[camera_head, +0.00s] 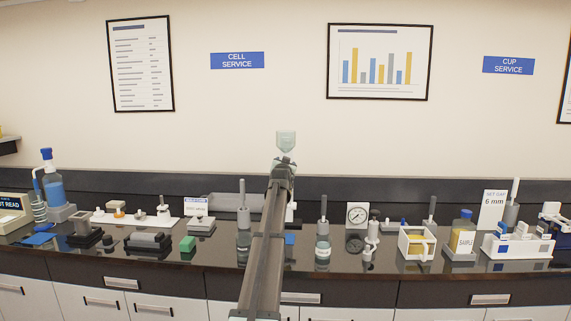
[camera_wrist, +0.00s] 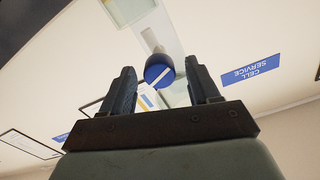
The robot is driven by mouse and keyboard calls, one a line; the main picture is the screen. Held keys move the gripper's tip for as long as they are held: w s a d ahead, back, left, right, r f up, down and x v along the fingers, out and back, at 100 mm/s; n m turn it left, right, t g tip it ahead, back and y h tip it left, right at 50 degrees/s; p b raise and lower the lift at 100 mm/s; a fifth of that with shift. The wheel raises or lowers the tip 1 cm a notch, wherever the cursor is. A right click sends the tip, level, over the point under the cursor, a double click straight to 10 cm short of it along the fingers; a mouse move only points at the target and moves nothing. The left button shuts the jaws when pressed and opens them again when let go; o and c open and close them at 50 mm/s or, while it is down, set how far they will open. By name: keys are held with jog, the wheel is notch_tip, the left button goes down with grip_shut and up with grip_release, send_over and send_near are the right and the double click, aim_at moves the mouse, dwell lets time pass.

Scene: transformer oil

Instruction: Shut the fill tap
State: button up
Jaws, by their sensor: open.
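A round blue knob (camera_wrist: 158,71) with a white bar across its face looks like the fill tap. In the wrist view it sits between the two fingers of my gripper (camera_wrist: 160,75), which is open with a gap on each side. The white bar runs at a slant in that picture. A pale stem shows behind the knob. In the head view a clear, pale green vessel (camera_head: 286,139) stands just above my gripper (camera_head: 284,160). My arm hides the tap and most of what is below the vessel there.
The dark bench (camera_head: 130,262) is crowded on both sides. Right stand a round gauge (camera_head: 357,216), a white box (camera_head: 417,243) and a sample bottle (camera_head: 462,236).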

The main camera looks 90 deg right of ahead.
jog(key=a, duration=1)
jog(key=shift+a, duration=0.1)
jog(key=d+n, duration=0.1)
jog(key=d, duration=0.3)
jog(key=d+n, duration=0.2)
jog(key=d, duration=0.3)
jog(key=d+n, duration=0.2)
jog(key=d, duration=0.3)
jog(key=shift+f, duration=0.25)
dwell(0.3)
jog(key=shift+c, duration=0.2)
